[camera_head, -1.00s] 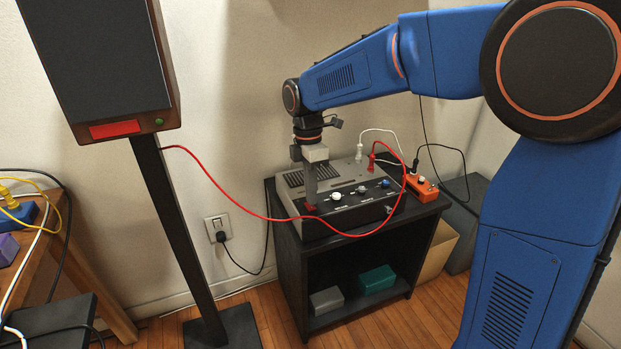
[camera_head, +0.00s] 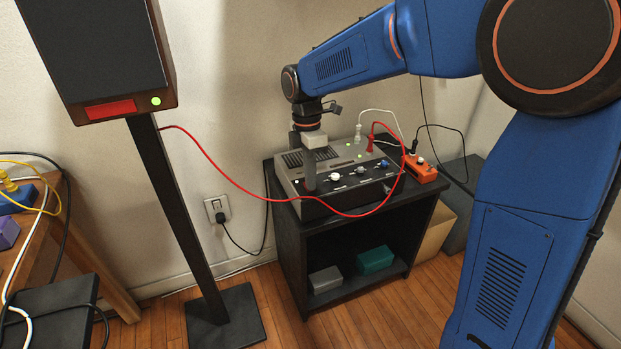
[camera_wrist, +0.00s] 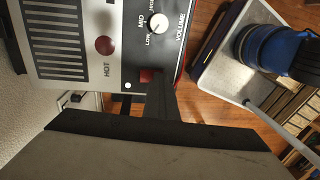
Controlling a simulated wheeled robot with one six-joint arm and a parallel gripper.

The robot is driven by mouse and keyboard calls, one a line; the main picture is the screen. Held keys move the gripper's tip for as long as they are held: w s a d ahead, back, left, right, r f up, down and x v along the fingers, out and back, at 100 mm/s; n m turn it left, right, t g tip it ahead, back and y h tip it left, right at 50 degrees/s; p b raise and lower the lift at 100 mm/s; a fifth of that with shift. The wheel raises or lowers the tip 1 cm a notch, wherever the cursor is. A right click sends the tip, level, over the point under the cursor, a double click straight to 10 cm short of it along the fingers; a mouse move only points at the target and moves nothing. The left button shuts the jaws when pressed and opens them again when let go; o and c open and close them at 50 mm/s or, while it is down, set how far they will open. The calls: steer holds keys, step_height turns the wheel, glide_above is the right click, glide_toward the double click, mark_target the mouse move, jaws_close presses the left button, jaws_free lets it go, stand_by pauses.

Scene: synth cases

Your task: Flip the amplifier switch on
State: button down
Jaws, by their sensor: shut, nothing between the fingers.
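The grey amplifier (camera_head: 340,160) with a black front panel sits on a black shelf unit. Small green lights glow on its top. In the wrist view its red switch (camera_wrist: 147,76) shows beside a small white light (camera_wrist: 128,85), near the VOLUME knob (camera_wrist: 159,22). My gripper (camera_head: 309,188) is shut and points down at the left end of the amplifier's front panel, with nothing held. In the wrist view the fingers (camera_wrist: 150,93) are at the switch and partly cover it; I cannot tell whether they touch. In the head view the gripper hides the switch.
A red cable (camera_head: 228,180) runs from the speaker (camera_head: 95,50) across the amplifier's front. An orange power strip (camera_head: 420,168) lies at its right. The shelf unit (camera_head: 289,255) holds two boxes. The speaker's green light (camera_head: 156,101) is lit. A wall outlet (camera_head: 217,208) is behind.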

steer(key=shift+w+a+r, duration=0.15)
steer(key=shift+w+a, duration=0.1)
steer(key=shift+w, duration=0.45)
steer(key=shift+r, duration=0.1)
step_height(320, 180, up, 14)
steer(key=w, duration=0.1)
steer(key=shift+w+a, duration=0.25)
steer(key=shift+w, duration=0.05)
steer(key=shift+s+d+f, duration=0.2)
steer(key=shift+s, duration=0.4)
